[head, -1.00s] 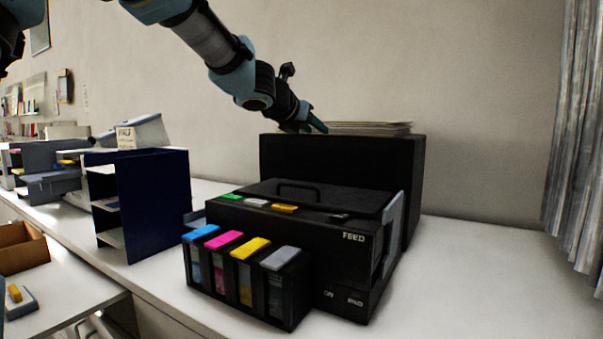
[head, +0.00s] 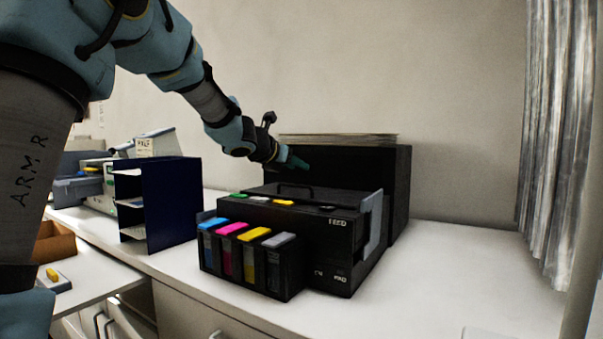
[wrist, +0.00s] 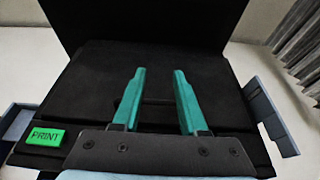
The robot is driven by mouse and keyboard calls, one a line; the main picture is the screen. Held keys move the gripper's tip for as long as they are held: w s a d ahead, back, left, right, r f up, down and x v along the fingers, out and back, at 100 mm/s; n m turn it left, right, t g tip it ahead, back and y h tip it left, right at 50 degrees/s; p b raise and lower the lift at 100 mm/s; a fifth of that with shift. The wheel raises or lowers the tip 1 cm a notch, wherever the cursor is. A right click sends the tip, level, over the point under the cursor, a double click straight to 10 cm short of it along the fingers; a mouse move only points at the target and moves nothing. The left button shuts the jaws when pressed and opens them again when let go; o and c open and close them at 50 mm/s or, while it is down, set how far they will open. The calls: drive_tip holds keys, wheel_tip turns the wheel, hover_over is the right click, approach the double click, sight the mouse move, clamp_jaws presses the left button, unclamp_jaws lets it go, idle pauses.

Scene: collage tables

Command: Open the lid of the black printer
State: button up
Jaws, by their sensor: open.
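The black printer (head: 338,238) stands on the white counter, with colored ink tanks on its front left. Its lid (head: 330,199) lies shut on top and carries a dark bar handle (head: 296,187). My gripper (head: 299,163) is above the back of the lid, its teal fingers pointing right and down. In the wrist view the gripper (wrist: 155,75) is open and empty over the lid (wrist: 92,85). The handle (wrist: 160,101) shows partly between and beside the fingers; I cannot tell the exact gap to it.
A black box (head: 398,180) topped with a paper stack (head: 340,140) stands right behind the printer. A blue shelf rack (head: 170,200) stands to the left. A grey side panel (head: 372,222) rises at the printer's right. The counter (head: 460,260) is clear on the right.

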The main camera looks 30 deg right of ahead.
sight(308, 188)
drive_tip(key=shift+a+f, duration=0.2)
drive_tip(key=shift+f, duration=0.35)
drive_tip(key=shift+s, duration=0.1)
drive_tip(key=shift+c, duration=0.5)
drive_tip(key=shift+s+a+f+b, duration=0.15)
drive_tip(key=shift+a+b, duration=0.2)
drive_tip(key=shift+b, duration=0.35)
drive_tip(key=shift+c, duration=0.7)
drive_tip(key=s+a+b, duration=0.1)
drive_tip(key=a+b, duration=0.2)
drive_tip(key=s+a+f+b, duration=0.1)
drive_tip(key=s+a+b, duration=0.1)
drive_tip(key=a+b, duration=0.1)
drive_tip(key=s+a+f+b, duration=0.1)
drive_tip(key=a+b, duration=0.2)
drive_tip(key=shift+s+f, duration=0.2)
drive_tip(key=shift+s, duration=0.1)
clamp_jaws()
drive_tip(key=p+x, duration=0.1)
drive_tip(key=x, duration=0.8)
drive_tip(key=shift+w+d, duration=0.15)
drive_tip(key=shift+d, duration=0.2)
